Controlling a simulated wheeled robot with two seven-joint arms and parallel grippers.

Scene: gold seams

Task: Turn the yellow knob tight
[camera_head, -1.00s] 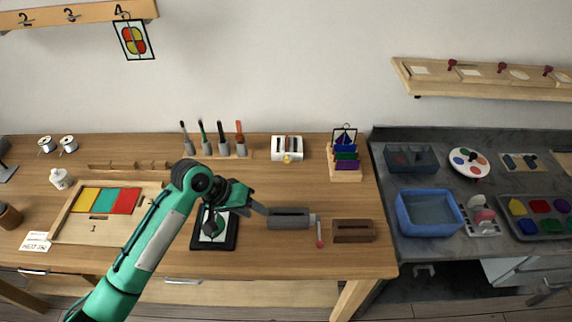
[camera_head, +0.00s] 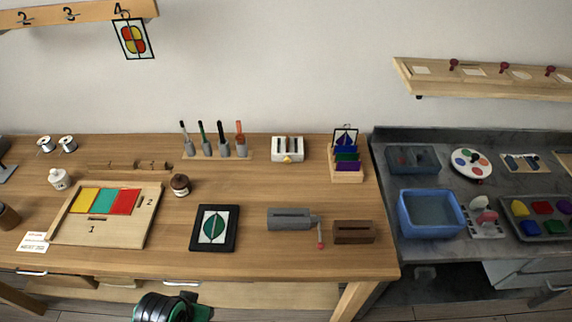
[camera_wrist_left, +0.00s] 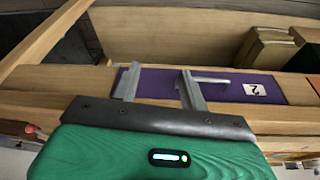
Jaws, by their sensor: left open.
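A small yellow knob (camera_head: 287,159) shows at the front of a white block-like device (camera_head: 288,148) at the back middle of the wooden table. It is too small to tell how tight it is. My left gripper shows in the left wrist view (camera_wrist_left: 160,85) with its two fingers apart and nothing seen between them. The fingers are close to a purple panel (camera_wrist_left: 232,88) with a silver bar handle (camera_wrist_left: 210,80) and a label reading 2. In the head view only my left wrist shows, at the bottom edge, well away from the knob. My right gripper is not in view.
On the table (camera_head: 270,240) are a framed leaf tile (camera_head: 214,228), a grey slotted box (camera_head: 288,217) with a red-tipped lever, a brown box (camera_head: 353,232), a dark jar (camera_head: 180,185) and a tool rack (camera_head: 216,157). Drawer handles line the front edge. Bare wood lies before the white device.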

